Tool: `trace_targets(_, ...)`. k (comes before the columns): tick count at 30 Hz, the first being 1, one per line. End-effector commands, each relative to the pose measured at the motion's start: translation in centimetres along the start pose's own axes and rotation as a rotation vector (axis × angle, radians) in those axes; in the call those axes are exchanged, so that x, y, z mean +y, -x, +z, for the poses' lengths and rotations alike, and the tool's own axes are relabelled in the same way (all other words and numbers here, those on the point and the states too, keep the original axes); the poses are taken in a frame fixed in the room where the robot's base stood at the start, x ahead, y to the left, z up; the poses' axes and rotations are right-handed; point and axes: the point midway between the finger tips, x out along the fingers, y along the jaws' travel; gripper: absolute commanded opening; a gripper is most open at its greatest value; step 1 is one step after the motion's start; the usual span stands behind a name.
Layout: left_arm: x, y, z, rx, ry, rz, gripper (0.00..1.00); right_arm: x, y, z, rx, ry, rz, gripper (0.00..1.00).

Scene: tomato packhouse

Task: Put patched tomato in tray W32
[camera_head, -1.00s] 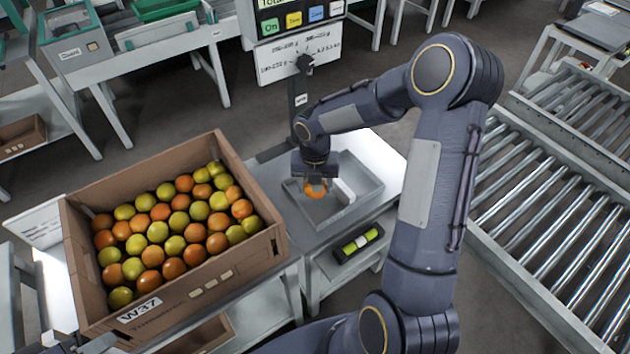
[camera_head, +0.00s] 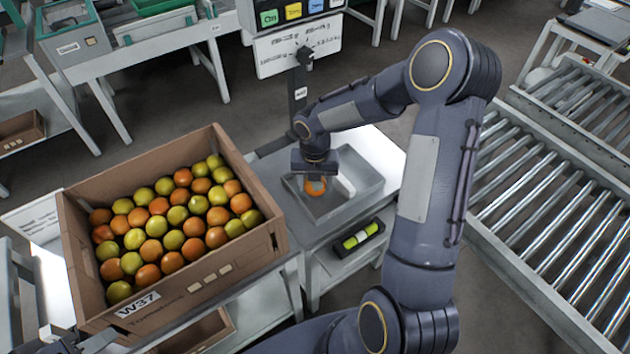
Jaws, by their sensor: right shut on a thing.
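My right gripper (camera_head: 315,178) points down over a shallow grey tray (camera_head: 374,191) on the bench. It is shut on an orange tomato (camera_head: 316,188), low inside the tray; I cannot tell whether the tomato touches the tray floor. No patch shows on it from here. A grey and dark part of what looks like my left gripper (camera_head: 72,344) shows at the lower left edge, cut off by the frame, its jaws unclear. No label W32 is readable.
A brown crate (camera_head: 215,283) labelled W37, full of orange and yellow-green tomatoes, stands left of the grey tray. A post with a sign (camera_head: 298,50) rises behind the tray. A roller conveyor (camera_head: 545,220) lies right. A black holder (camera_head: 358,240) sits below the tray.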

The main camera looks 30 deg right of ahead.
Motion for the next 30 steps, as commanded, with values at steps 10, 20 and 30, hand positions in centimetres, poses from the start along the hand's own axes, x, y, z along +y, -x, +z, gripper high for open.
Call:
trace_targets(10,-0.12,-0.27,0.14,0.000,0.000,0.000,0.36,-0.02,-0.61,0.00,0.000,0.000,0.000,0.42)
trace_targets(20,-0.18,-0.41,0.21,0.000,0.000,0.000,0.36,-0.03,-0.97,0.00,0.000,0.000,0.000,0.58)
trace_targets(30,-0.19,-0.41,0.21,0.000,0.000,0.000,0.36,-0.03,-0.97,-0.01,0.000,0.000,0.000,0.76)
